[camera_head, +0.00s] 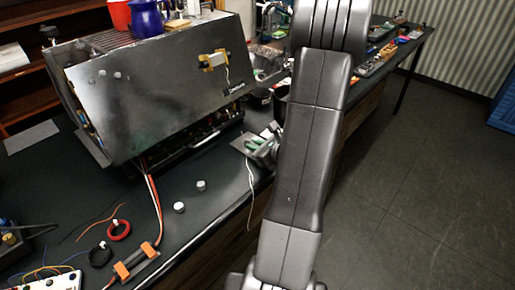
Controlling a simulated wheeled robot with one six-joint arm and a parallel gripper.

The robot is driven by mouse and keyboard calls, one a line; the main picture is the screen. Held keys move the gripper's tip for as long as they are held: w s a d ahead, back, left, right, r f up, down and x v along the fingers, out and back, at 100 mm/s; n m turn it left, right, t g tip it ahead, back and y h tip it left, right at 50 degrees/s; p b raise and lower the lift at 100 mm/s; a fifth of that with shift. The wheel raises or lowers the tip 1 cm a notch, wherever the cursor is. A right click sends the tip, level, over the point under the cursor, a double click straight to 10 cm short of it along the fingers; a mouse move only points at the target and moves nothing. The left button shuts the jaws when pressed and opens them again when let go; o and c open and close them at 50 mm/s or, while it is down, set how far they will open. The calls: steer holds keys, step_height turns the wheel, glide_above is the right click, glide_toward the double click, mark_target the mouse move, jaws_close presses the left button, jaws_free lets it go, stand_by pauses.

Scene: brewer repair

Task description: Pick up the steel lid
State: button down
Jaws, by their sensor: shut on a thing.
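A large brushed steel panel (160,95), which looks like the steel lid, slants across the front of the brewer (75,50). It has small round marks at its upper left and a dark label near its lower right. A yellowish piece (213,61) with a thin wire sits on its upper right part. My arm rises through the middle of the view, to the right of the panel. My gripper is out of the picture, so its hold on the lid cannot be seen.
A red cup (119,14) and a blue jug (147,18) stand on the brewer's top. White knobs (180,208), a red ring (118,230), wires and an orange-ended block (137,262) lie on the dark bench. Clutter lines the bench's far end. The floor at right is clear.

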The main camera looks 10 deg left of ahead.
steer(key=shift+r, duration=0.1)
step_height(320, 180, up, 10)
steer(key=shift+f+p, duration=0.25)
steer(key=shift+p, duration=0.2)
steer(key=shift+s+r, duration=0.1)
steer(key=shift+r, duration=0.05)
